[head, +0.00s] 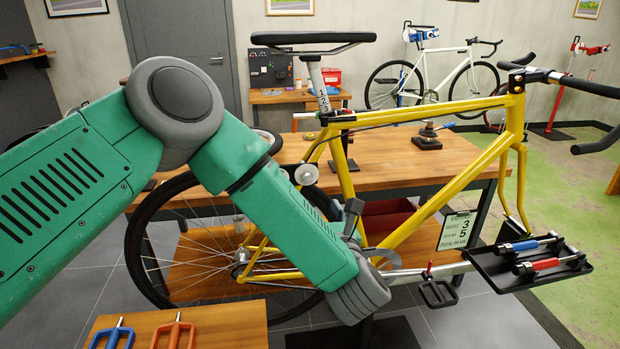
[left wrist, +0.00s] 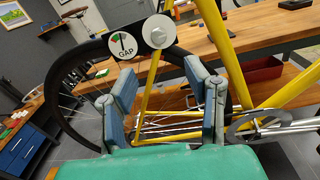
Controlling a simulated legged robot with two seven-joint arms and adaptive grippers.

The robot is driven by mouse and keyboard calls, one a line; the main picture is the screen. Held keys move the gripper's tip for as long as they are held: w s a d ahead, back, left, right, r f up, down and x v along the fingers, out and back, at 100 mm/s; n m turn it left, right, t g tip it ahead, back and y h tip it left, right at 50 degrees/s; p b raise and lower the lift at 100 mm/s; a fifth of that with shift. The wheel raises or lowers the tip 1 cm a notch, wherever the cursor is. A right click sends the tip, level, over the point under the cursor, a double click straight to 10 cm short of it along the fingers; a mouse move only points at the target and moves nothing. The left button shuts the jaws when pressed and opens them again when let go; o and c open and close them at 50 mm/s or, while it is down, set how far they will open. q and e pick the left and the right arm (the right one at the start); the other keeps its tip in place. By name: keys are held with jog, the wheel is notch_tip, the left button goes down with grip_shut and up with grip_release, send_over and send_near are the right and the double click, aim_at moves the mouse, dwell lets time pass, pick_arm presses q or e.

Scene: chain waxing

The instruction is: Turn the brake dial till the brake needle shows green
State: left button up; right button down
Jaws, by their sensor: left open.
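The brake dial (head: 307,174) is a pale grey round knob beside the yellow bicycle frame (head: 346,170), below the saddle. It also shows in the left wrist view (left wrist: 158,31), beyond the fingers and above the gap between them. The brake gauge (left wrist: 122,46), a white disc marked GAP, is just left of the dial; its dark needle stands about upright, and the exact colour under its tip is too small to tell. My left gripper (left wrist: 160,82) is open and empty, its two fingers apart and clear of the dial. My right gripper is not in view.
The rear wheel (head: 150,235) and frame tubes stand close around my left arm. A wooden workbench (head: 400,160) is behind the bike. A black tray (head: 500,275) with red and blue handled tools is at right. Blue and orange handled tools lie at the front bench (head: 225,320).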

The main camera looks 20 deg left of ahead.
aim_at(309, 180)
pick_arm(q)
jog(key=p+x, duration=0.1)
jog(key=x, duration=1)
jog(key=shift+w+a, duration=0.15)
jog(key=shift+w, duration=0.2)
jog(key=shift+c, duration=0.5)
grip_shut()
